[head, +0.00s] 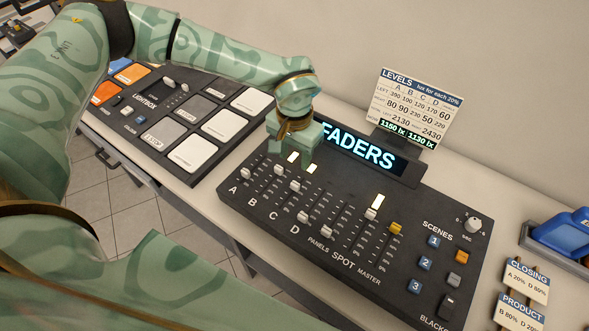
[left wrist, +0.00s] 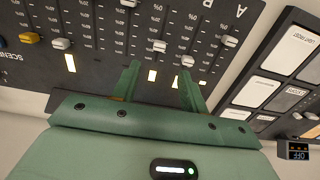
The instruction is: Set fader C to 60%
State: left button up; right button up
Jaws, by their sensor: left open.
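The fader desk (head: 235,205) is black, with lettered sliders. The pale knob of fader C (head: 295,186) stands partway along its slot, between the B knob (head: 279,170) and the lower D knob (head: 303,216). My left gripper (head: 293,152) is open and empty over the desk's far edge, by the FADERS screen. In the left wrist view, the C knob (left wrist: 159,46) lies just beyond the gap between my fingertips (left wrist: 158,72), apart from them. The B knob (left wrist: 187,61) lies close to the tip of the right-hand finger. My right gripper is not in view.
The FADERS screen (head: 365,147) and a LEVELS card (head: 415,108) stand behind the sliders. The A knob (head: 246,173) is low. The lightbox panel (head: 185,120) lies left. Cue cards (head: 526,280) and a blue object (head: 562,232) are at right.

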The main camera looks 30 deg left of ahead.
pick_arm(q)
notch_tip(320, 180, up, 5)
dwell(0.7)
